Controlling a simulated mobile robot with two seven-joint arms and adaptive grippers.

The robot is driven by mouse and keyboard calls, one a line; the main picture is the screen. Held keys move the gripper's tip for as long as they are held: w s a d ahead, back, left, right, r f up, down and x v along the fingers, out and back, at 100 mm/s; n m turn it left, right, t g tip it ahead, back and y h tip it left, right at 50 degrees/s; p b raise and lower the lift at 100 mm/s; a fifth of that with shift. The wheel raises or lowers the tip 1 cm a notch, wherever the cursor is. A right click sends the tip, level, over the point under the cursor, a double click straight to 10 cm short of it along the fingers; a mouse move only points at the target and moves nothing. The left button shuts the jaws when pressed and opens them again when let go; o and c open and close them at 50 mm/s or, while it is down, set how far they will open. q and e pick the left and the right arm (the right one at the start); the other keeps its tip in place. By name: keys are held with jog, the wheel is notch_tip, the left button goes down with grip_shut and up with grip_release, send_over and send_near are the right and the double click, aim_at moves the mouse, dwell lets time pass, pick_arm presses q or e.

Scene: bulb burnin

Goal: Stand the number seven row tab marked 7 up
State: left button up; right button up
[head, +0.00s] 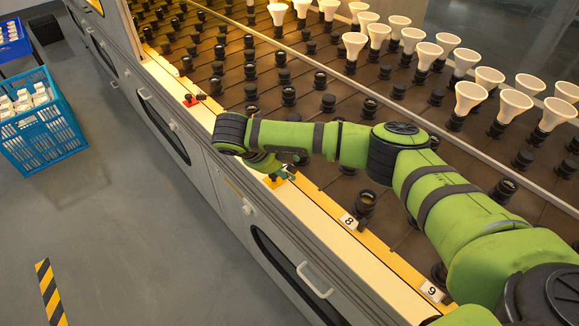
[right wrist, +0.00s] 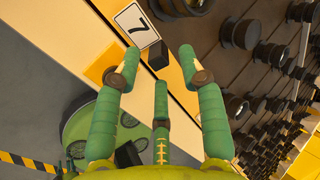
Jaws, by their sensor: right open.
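I cannot tell for sure how far the plate is tilted. My right gripper (right wrist: 159,65) is open and empty, its fingertips close to the block and just short of the plate. In the head view my right gripper (head: 283,175) is over the ledge and hides the tab. My left gripper is not in view.
Tabs 8 (head: 349,221) and 9 (head: 432,291) are farther along the ledge. A red piece (head: 191,101) is the other way along it. Dark sockets (head: 365,203) fill the rack, with white bulbs (head: 470,96) towards the back. A blue crate (head: 44,132) stands on the floor.

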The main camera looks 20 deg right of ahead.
jog(key=v, duration=1)
jog(key=shift+s, duration=0.1)
